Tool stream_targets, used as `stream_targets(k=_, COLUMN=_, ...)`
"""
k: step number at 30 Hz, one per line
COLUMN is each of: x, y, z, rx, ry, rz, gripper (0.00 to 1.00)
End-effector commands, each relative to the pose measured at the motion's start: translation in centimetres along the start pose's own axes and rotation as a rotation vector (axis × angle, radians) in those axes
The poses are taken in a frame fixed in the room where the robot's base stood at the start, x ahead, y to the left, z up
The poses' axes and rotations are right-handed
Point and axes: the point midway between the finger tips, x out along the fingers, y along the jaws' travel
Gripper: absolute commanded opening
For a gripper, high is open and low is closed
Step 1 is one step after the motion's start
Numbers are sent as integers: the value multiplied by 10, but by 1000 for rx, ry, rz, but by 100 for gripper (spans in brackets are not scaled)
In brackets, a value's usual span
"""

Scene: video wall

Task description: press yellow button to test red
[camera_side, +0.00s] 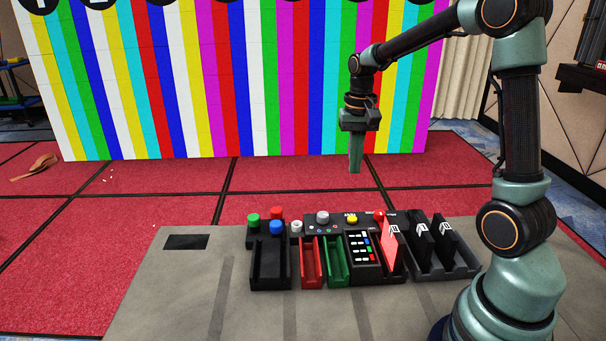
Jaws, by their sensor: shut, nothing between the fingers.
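The yellow button (352,219) sits on the dark control panel at the back of the console on the grey table. My gripper (355,171) is shut and empty, pointing down in the air above and behind the panel, apart from the button. A red card-like block (388,247) stands upright in a slot just right of the black keypad unit (362,250). A small red knob or light (379,215) shows behind the red block. A red tray (311,262) stands left of a green tray (336,260); both look empty.
Black blocks (442,236) stand at right. The striped video wall (210,80) is behind. The table's left (165,290) is mostly clear.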

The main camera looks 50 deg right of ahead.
Motion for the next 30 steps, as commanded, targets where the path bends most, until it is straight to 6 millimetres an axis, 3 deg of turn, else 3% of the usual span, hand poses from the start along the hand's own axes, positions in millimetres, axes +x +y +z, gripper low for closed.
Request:
stream_targets(k=18, x=111, y=4, z=0, rx=0, ry=-5, rz=2, gripper=0)
stream_targets(k=24, x=127, y=4, z=-1, rx=0, ry=-2, rz=1, gripper=0)
stream_targets(k=30, x=130, y=4, z=-1, rx=0, ry=0, rz=0, gripper=0)
